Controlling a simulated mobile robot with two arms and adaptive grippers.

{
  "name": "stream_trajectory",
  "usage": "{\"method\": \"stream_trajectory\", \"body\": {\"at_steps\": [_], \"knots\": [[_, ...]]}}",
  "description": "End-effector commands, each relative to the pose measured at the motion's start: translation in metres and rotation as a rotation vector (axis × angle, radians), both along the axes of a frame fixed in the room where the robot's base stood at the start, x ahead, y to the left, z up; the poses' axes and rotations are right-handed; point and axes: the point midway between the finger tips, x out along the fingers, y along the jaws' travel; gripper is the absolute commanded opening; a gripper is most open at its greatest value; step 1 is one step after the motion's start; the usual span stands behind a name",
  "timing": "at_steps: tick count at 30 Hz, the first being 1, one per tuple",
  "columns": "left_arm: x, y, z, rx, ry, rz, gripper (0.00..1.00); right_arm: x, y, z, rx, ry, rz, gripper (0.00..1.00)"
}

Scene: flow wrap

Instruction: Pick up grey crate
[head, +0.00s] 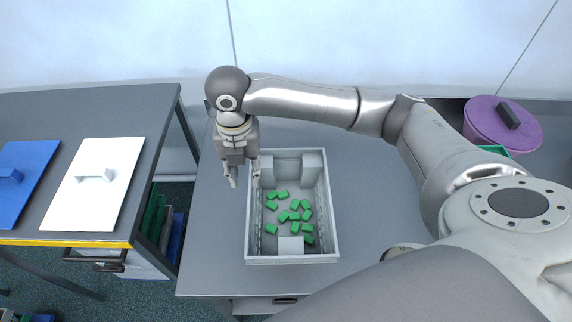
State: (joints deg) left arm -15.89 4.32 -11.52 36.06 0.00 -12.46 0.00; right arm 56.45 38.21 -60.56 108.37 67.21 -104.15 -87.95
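The grey crate (292,260) stands on the grey table in the middle of the head view. Several small green blocks (294,204) lie loose on its floor. My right gripper (243,181) points down at the crate's upper left corner, with its fingers spread apart. One finger is outside the left wall and the other is close to the wall's inner side. I cannot tell whether either finger touches the wall. My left gripper is not in view.
A second table at left holds a white lid (95,190) and a blue lid (22,180); a gap separates the tables. A purple round lid (500,122) is at the far right, near a green container (494,150). The table right of the crate is bare.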

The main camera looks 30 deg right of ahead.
Motion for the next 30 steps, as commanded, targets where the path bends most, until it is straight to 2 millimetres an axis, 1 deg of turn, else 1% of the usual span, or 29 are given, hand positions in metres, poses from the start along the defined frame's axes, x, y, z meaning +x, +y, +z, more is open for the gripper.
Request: {"method": "stream_trajectory", "body": {"at_steps": [1, 3, 6, 9, 11, 15, 18, 21, 24, 29, 30], "knots": [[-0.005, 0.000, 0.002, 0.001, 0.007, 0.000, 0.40, -0.001, 0.000, -0.009, -0.001, 0.004, 0.000, 0.30], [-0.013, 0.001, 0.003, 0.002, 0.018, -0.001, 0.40, -0.001, 0.000, -0.020, 0.000, 0.004, 0.000, 0.30], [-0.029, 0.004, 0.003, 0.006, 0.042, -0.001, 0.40, -0.001, 0.000, -0.033, 0.000, 0.002, -0.001, 0.30], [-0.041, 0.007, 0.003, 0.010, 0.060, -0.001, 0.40, -0.001, 0.000, -0.039, -0.001, -0.001, -0.001, 0.30], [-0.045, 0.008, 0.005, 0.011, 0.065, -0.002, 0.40, -0.001, 0.000, -0.043, 0.000, 0.000, 0.000, 0.30], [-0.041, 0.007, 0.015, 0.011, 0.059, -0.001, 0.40, -0.002, -0.001, -0.061, -0.001, 0.004, -0.001, 0.30], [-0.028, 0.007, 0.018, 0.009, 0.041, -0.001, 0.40, -0.002, -0.001, -0.077, 0.000, 0.002, -0.001, 0.30], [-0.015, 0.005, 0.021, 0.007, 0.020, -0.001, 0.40, -0.002, -0.001, -0.088, -0.001, 0.001, 0.000, 0.30], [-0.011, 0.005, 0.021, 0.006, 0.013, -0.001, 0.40, -0.001, 0.000, -0.092, 0.000, -0.002, 0.001, 0.30], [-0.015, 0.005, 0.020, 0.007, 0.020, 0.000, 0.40, -0.001, 0.000, -0.093, 0.000, -0.002, 0.001, 0.30], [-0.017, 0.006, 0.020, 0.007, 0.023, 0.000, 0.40, -0.001, 0.000, -0.093, 0.000, -0.002, 0.001, 0.28]]}}
